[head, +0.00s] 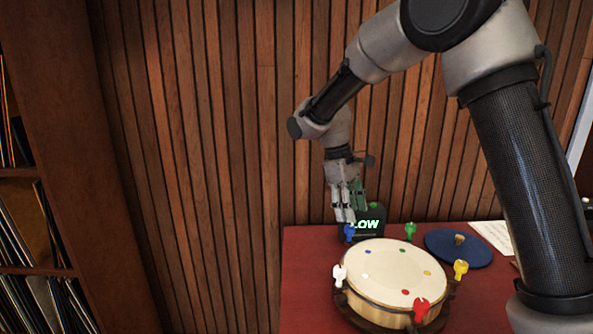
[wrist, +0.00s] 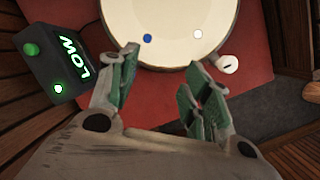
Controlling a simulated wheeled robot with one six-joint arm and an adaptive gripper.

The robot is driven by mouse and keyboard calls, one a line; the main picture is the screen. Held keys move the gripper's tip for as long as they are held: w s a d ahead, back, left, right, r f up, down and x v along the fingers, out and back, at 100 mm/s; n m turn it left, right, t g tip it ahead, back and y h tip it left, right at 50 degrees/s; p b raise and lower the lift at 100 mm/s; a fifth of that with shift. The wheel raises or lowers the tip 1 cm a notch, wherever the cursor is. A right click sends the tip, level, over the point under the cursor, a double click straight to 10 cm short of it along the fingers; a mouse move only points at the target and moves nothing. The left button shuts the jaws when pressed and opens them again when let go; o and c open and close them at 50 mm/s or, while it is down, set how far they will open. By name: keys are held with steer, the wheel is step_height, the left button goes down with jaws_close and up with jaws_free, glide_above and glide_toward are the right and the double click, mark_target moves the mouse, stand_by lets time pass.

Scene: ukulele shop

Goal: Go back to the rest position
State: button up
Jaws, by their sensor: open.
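My gripper (head: 345,212) points down at the back left of the red table. Its fingers are apart, with nothing visible between them in the wrist view (wrist: 163,62). In the head view the tips are just above or beside a blue peg (head: 349,233) at the rim of a round drum (head: 385,297); I cannot tell whether they touch it. The drum also shows in the wrist view (wrist: 185,25), just past the fingertips. A black box (head: 372,231) with a lit "LOW" display stands right behind the gripper; it shows at the left in the wrist view (wrist: 55,72).
Green (head: 410,231), yellow (head: 460,269), red (head: 420,308) and white (head: 340,274) pegs stand around the drum. A blue disc (head: 475,251) with a knob and a paper sheet (head: 497,233) lie right. A slatted wall (head: 230,150) rises behind; a shelf (head: 70,130) stands left.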

steer(key=s+d+r+m+t+y, duration=0.1)
steer(key=s+d+r+m+t, duration=0.2)
steer(key=s+d, duration=0.7)
steer(key=s+d+r+m+t+y, duration=0.2)
steer(key=s+d+r+m, duration=0.5)
steer(key=s+d, duration=0.4)
steer(key=s+r+t, duration=0.1)
steer(key=s, duration=0.5)
